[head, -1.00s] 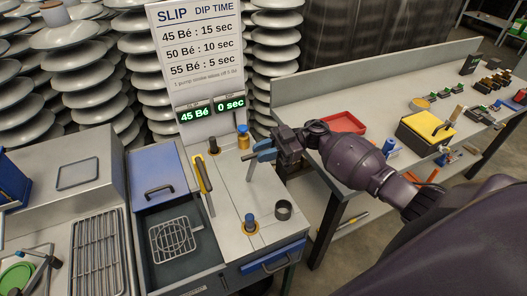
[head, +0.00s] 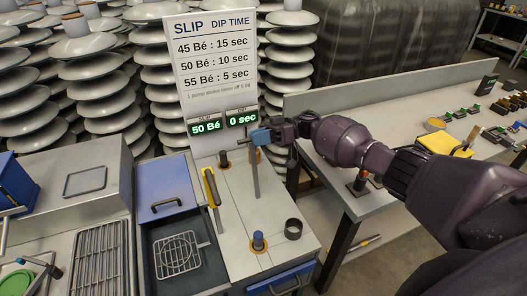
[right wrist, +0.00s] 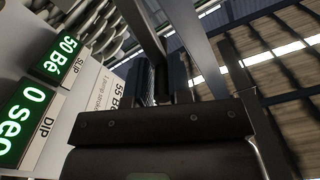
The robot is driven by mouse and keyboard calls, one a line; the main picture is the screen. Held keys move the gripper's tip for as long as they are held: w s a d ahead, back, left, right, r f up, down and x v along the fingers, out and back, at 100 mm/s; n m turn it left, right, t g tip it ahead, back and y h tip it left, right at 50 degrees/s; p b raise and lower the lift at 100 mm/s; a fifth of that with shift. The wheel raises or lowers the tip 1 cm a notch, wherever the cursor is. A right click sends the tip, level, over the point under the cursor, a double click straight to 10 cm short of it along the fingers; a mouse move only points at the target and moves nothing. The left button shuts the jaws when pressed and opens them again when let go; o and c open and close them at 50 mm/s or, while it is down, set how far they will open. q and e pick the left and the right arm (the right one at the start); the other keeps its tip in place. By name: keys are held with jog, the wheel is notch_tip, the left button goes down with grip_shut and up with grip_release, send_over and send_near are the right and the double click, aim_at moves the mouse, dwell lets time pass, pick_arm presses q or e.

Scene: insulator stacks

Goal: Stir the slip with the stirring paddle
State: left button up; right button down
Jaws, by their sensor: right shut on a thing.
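My right gripper (head: 262,136) reaches in from the right and is shut on the stirring paddle (head: 256,178), a thin grey upright bar. The paddle hangs below the jaws over the light grey deck of the slip station (head: 228,226). I cannot tell whether its lower end touches the deck. No slip surface shows. The right wrist view shows the gripper's dark body close up and the display (right wrist: 40,90). My left gripper is not clearly seen.
A wire basket (head: 178,254) lies in the tray at left. A workbench (head: 375,205) stands at right, insulator stacks (head: 80,90) behind.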

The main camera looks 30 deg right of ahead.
pick_arm(q)
jog(key=shift+g, duration=0.3)
jog(key=shift+s+f+b, duration=0.25)
jog(key=shift+f+b, duration=0.15)
jog(key=shift+f, duration=0.35)
jog(key=shift+s+f+b, duration=0.2)
jog(key=shift+f+b, duration=0.25)
jog(key=shift+f, duration=0.3)
jog(key=shift+s+f+b, duration=0.25)
jog(key=shift+f+b, duration=0.15)
jog(key=shift+f, duration=0.35)
pick_arm(e)
jog(key=shift+w+d+f+m, duration=0.1)
jog(key=shift+w+f+m, duration=0.15)
jog(key=shift+w+m, duration=0.25)
jog(key=shift+w+a+f+m, duration=0.1)
jog(key=shift+w+f+m, duration=0.15)
jog(key=shift+w, duration=0.45)
jog(key=shift+w+d+f+m, duration=0.1)
jog(key=shift+w+f+m, duration=0.1)
jog(key=shift+w+m, duration=0.35)
pick_arm(q)
jog(key=shift+w+r, duration=0.1)
jog(key=shift+r, duration=0.05)
jog(key=shift+w, duration=0.2)
pick_arm(e)
jog(key=c, duration=1.1)
grip_release()
jog(key=shift+w, duration=0.1)
jog(key=shift+d, duration=0.1)
